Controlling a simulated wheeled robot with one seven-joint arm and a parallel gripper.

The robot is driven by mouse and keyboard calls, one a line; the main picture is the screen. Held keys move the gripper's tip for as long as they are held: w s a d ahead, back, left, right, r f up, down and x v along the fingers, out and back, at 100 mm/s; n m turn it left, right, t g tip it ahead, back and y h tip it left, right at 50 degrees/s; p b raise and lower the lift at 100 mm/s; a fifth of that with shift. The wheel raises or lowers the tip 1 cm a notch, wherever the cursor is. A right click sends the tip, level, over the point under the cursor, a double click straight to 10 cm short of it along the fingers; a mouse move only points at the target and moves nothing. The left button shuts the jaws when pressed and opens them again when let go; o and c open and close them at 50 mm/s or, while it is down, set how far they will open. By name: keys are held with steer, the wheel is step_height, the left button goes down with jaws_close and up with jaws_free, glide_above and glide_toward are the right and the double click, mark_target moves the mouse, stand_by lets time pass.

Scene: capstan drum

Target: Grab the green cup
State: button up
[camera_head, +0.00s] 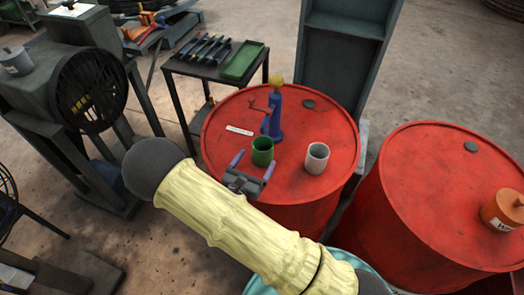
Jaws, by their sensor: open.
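The green cup (262,152) stands upright on top of a red drum (318,200), near the middle of the picture. My gripper (254,168) is open, with its two purple-tipped fingers apart. In the picture it lies just below the cup, and the cup appears above and between the fingertips. I cannot tell whether the fingers touch the cup or how high they are above the drum. My arm covers the lower left of the drum's side.
A white cup (316,158) stands right of the green cup. A blue figure-like device (272,118) stands behind both. A second red drum (420,200) holds an orange canister (503,209). A small table (190,68) carries a green tray (241,61). A large fan (88,90) stands left.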

mark_target(267, 139)
steer(key=shift+x, duration=0.85)
steer(key=shift+w, duration=0.1)
steer(key=shift+w+d+r+p, duration=0.1)
steer(key=shift+w+d+p, duration=0.05)
steer(key=shift+w+p, duration=0.2)
steer(key=p+x, duration=0.1)
steer(key=x, duration=0.3)
steer(key=shift+w, duration=0.15)
steer(key=c, duration=1.2)
steer(key=shift+o, duration=0.2)
steer(key=shift+p, duration=0.35)
